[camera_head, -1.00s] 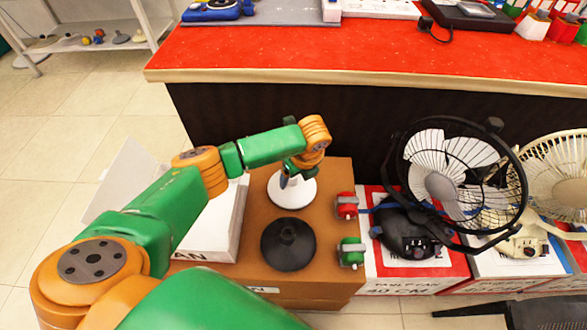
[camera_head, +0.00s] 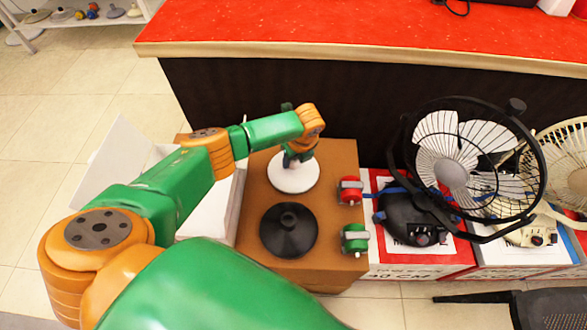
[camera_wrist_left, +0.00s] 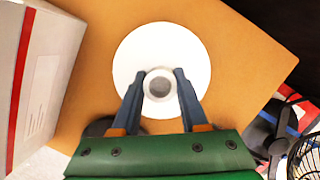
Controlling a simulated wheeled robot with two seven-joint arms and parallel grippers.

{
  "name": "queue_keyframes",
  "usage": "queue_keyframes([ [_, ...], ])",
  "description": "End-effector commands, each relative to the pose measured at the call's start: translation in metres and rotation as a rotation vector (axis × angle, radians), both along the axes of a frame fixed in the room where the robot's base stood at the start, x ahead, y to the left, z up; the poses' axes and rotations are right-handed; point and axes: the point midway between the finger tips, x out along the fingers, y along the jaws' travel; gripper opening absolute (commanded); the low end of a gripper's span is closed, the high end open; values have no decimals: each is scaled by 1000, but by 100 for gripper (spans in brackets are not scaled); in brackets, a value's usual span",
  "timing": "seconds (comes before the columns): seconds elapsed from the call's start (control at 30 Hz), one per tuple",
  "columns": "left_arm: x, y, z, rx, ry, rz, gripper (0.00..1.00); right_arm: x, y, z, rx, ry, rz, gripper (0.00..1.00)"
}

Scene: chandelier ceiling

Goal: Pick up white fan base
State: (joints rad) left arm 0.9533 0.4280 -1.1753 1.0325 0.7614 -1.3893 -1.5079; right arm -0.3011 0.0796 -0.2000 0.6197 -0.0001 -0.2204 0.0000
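The white fan base (camera_head: 293,180) is a round disc with a short upright stem, standing on a brown cardboard box. In the left wrist view, its disc (camera_wrist_left: 196,58) lies flat below the fingers. My left gripper (camera_head: 292,163) is over it, pointing down. In the left wrist view, the two fingers of my left gripper (camera_wrist_left: 160,80) are apart, one on each side of the stem. The fingertips are very close to the stem; firm contact cannot be made out. My right gripper is not in view.
A black fan base (camera_head: 288,230) stands in front of the white one on the brown box (camera_head: 336,258). Red (camera_head: 350,190) and green (camera_head: 355,238) small items sit at its right edge. Fans (camera_head: 465,165) stand further right. A red-topped counter (camera_head: 360,35) rises behind.

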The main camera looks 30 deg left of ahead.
Motion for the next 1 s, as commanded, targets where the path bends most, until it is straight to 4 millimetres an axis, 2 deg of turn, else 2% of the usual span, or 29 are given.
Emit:
queue_keyframes([
  [0.03, 0, 0, 0, 0, 1, 0, 26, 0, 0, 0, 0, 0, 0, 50],
  [0.13, 0, 0, 0, 0, 1, 0, 0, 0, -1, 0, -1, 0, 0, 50],
  [1.0, 0, 0, 0, 1, -1, 1, 0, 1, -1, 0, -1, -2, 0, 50],
])
